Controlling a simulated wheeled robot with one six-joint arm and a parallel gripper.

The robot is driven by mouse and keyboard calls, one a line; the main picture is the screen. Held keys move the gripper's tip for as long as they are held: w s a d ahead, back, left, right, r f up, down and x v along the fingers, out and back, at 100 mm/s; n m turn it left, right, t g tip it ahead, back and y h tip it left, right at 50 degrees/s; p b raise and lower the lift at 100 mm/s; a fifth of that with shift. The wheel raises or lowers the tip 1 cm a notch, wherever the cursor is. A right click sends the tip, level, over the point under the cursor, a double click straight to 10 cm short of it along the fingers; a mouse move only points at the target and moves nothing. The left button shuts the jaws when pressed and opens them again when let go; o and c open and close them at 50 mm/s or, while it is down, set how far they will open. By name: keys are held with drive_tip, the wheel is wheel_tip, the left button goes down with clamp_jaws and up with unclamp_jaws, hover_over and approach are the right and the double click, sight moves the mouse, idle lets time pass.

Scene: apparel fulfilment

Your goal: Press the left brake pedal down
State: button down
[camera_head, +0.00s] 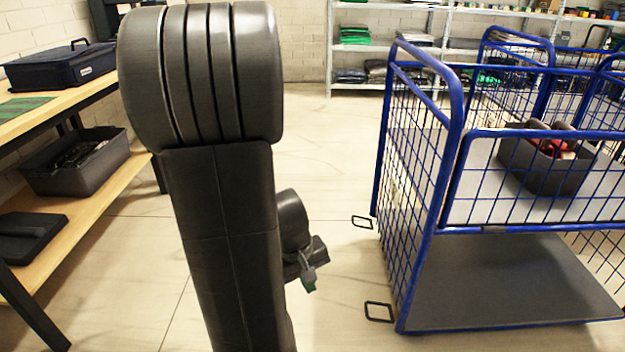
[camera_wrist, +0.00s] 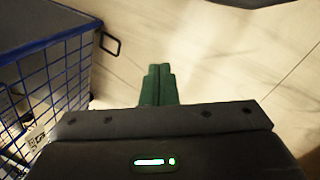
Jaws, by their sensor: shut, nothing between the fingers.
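The blue wire cart (camera_head: 437,175) has two dark loop-shaped pedals sticking out low from its left side, just above the floor. The farther pedal (camera_head: 362,222) and the nearer pedal (camera_head: 379,312) both look level. I cannot tell which one the task calls left. One pedal (camera_wrist: 110,43) shows at the upper left in the wrist view, beside the cart's corner. My gripper (camera_head: 309,287) has green fingers and hangs to the left of the cart, apart from both pedals. In the wrist view its fingers (camera_wrist: 158,69) are together and empty over bare floor.
A wooden workbench (camera_head: 90,92) with a dark bin (camera_head: 78,178) on its lower shelf stands at the left. A black bin (camera_head: 545,165) sits in the cart. Metal shelving (camera_head: 450,45) lines the back wall. The floor between bench and cart is clear.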

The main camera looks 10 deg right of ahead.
drive_tip(key=w+d+f+n+t+p, duration=0.1)
drive_tip(key=w+d+f+n+p, duration=0.1)
drive_tip(key=w+f, duration=1.9)
drive_tip(key=shift+w+f+p, duration=0.3)
drive_tip(key=shift+w+f, duration=0.05)
drive_tip(key=shift+f, duration=0.6)
